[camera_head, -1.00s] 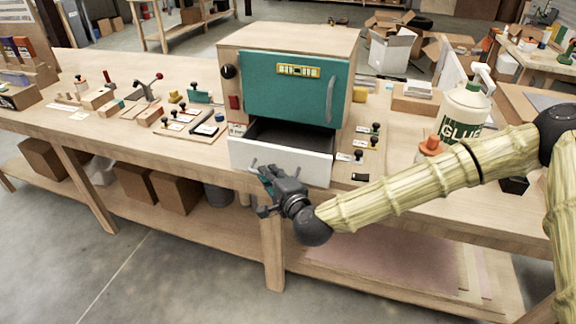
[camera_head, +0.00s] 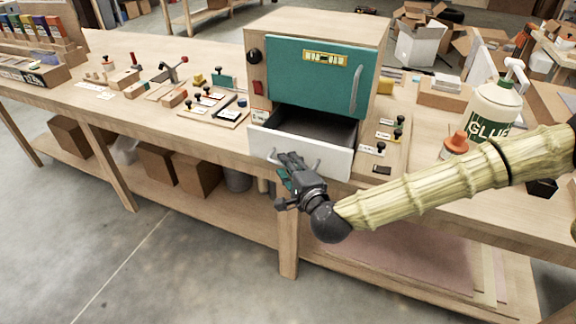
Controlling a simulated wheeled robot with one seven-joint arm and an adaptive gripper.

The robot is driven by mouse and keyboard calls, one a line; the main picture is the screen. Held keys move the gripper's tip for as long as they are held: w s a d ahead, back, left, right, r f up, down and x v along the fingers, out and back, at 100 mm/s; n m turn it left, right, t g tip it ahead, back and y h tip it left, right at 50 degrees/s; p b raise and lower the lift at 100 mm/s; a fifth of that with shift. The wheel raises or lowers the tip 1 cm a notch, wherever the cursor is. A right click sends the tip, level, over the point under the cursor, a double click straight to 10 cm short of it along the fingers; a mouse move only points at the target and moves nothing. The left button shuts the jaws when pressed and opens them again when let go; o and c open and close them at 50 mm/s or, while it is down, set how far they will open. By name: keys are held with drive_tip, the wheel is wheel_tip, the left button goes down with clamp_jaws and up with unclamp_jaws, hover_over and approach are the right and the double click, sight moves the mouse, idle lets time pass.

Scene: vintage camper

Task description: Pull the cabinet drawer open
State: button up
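The wooden cabinet (camera_head: 260,100) stands on the workbench, with a closed teal door (camera_head: 300,85) above an open drawer. The drawer (camera_head: 300,150) has a white front and stands well out of the cabinet, its dark inside visible and apparently empty. A grey handle (camera_head: 318,163) is on the drawer's front, partly hidden by my gripper. My gripper (camera_head: 285,176), dark grey with teal parts, is at the handle just in front of the drawer front. I cannot tell whether its fingers are closed around the handle.
A glue bottle (camera_head: 490,112) and an orange-capped container (camera_head: 455,143) stand right of the cabinet, close to my arm. Small knobs and tools on boards (camera_head: 213,108) lie to the left. The floor before the bench (camera_head: 150,265) is clear.

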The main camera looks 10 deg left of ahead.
drive_tip(key=v, duration=1.1)
drive_tip(key=shift+s+d, duration=0.2)
drive_tip(key=s+d+f+n+g+h, duration=0.15)
drive_tip(key=s+f, duration=0.25)
drive_tip(key=f, duration=0.4)
drive_tip(key=s+d+f+n+g+h, duration=0.1)
drive_tip(key=s+d+f+n+g, duration=0.3)
drive_tip(key=f, duration=0.5)
drive_tip(key=s+d+f+n+g+h, duration=0.1)
drive_tip(key=s+f+g, duration=0.1)
drive_tip(key=s+f, duration=0.45)
drive_tip(key=s+d+f+n+g+h, duration=0.1)
drive_tip(key=s+d+f, duration=0.3)
drive_tip(key=d, duration=0.4)
drive_tip(key=s+d+f+n+g+h, duration=0.2)
drive_tip(key=s+d+f+h, duration=0.1)
drive_tip(key=d, duration=0.5)
drive_tip(key=s+d+f+n+g+h, duration=0.2)
drive_tip(key=s+d+f, duration=0.3)
drive_tip(key=d+f, duration=0.2)
drive_tip(key=shift+s+d, duration=0.4)
drive_tip(key=shift+d, duration=0.35)
drive_tip(key=shift+g, duration=0.25)
